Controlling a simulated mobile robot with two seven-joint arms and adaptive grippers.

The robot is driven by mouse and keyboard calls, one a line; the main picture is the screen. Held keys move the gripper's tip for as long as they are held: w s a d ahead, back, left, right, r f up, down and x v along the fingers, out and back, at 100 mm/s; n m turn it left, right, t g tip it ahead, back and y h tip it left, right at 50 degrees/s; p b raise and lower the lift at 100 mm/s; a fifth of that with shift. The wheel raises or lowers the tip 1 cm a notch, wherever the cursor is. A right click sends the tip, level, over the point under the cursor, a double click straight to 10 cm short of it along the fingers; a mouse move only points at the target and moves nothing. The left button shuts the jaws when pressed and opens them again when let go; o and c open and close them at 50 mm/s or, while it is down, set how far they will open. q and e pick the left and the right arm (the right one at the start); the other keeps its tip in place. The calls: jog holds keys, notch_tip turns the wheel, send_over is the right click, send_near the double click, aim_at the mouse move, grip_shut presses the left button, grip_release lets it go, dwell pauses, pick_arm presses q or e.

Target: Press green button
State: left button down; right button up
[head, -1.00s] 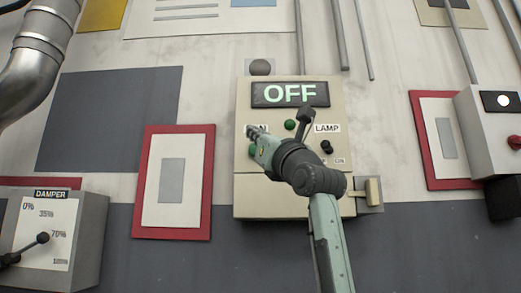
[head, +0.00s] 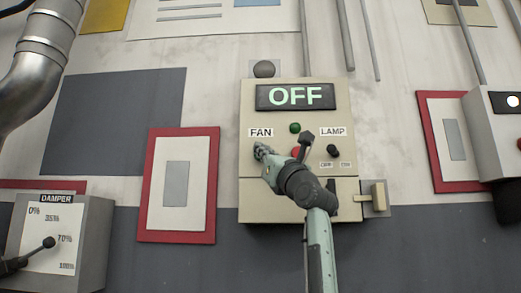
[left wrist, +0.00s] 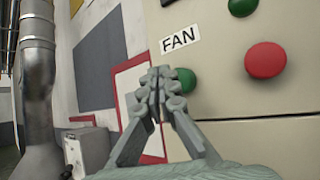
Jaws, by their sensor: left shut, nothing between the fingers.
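A beige control box on the wall (head: 270,210) has a lit OFF display (head: 295,96) and a FAN label (head: 261,132). The green button below FAN shows in the left wrist view (left wrist: 187,79), partly covered by my fingertips; in the head view my gripper hides it. My left gripper (head: 261,150) is shut and empty, with its tips in front of this button, and it also shows in the left wrist view (left wrist: 160,82). I cannot tell whether the tips touch the button. A red button (left wrist: 265,60) is to the right. My right gripper is out of view.
A small round green light (head: 295,128) is above the red button. A dark LAMP knob (head: 333,150) is to the right, and a side lever (head: 379,196) sticks out at the box's right. A DAMPER box (head: 85,235) with a lever is at the lower left.

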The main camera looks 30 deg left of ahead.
pick_arm(q)
jog(key=shift+w+a, duration=0.25)
jog(key=shift+w, duration=0.15)
jog(key=shift+w, duration=0.1)
dwell(1.2)
jog(key=shift+w+a+p, duration=0.25)
jog(key=shift+p, duration=0.1)
jog(key=shift+w+a, duration=0.2)
jog(key=shift+w, duration=0.2)
dwell(0.5)
jog(key=shift+s, duration=0.1)
jog(key=shift+s+d, duration=0.45)
jog(key=shift+s, duration=0.2)
jog(key=shift+f, duration=0.1)
jog(key=s+d, duration=0.1)
jog(key=s, duration=0.2)
jog(key=s+d, duration=0.1)
jog(key=shift+s+d+b, duration=0.15)
jog(key=shift+d+b, duration=0.15)
jog(key=shift+b, duration=0.05)
